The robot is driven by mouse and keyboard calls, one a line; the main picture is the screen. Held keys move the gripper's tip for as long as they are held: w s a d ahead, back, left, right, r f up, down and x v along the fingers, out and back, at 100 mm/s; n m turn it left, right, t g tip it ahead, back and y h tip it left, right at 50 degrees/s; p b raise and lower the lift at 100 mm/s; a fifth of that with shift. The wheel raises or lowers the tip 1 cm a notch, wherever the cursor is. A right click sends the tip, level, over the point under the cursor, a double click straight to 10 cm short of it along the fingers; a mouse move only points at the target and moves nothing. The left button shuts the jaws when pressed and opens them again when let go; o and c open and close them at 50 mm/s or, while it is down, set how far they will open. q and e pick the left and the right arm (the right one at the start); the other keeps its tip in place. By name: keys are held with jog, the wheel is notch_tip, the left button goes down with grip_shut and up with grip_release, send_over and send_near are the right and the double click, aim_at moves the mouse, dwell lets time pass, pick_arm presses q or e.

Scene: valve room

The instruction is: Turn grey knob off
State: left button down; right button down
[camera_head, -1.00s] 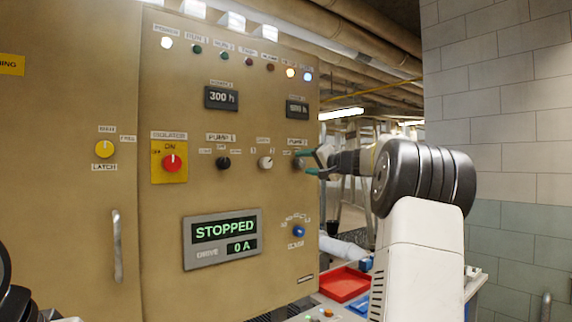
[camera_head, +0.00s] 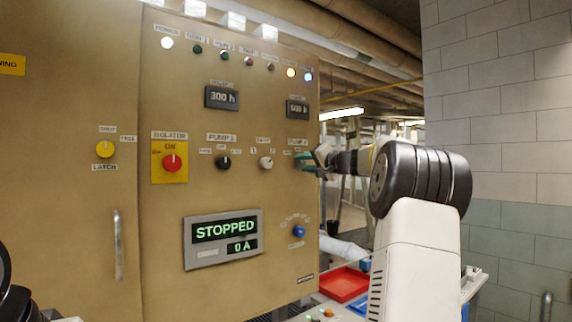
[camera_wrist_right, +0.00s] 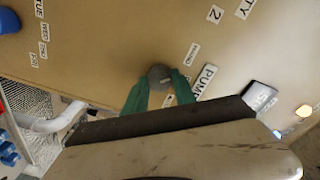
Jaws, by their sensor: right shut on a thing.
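The grey knob (camera_wrist_right: 160,74) sits on the tan panel (camera_wrist_right: 115,40) beside a "PUMP" label in the right wrist view. My right gripper (camera_wrist_right: 160,88) is shut on it, with its green fingers on either side. In the head view my right gripper (camera_head: 308,162) reaches the panel's right edge from the right and mostly hides this knob. The display (camera_head: 224,240) reads "STOPPED" and "0 A". My left gripper is out of view.
Left of my right gripper are a pale knob (camera_head: 265,162), a black knob (camera_head: 223,162) and a red isolator knob (camera_head: 172,162) on a yellow plate. A blue knob (camera_head: 299,231) is below. A red tray (camera_head: 343,284) lies beyond the panel's right edge.

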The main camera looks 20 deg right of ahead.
jog(key=m, duration=0.4)
jog(key=shift+f+m, duration=0.1)
jog(key=shift+m, duration=1.9)
jog(key=c, duration=1)
grip_release()
jog(key=shift+v, duration=3.95)
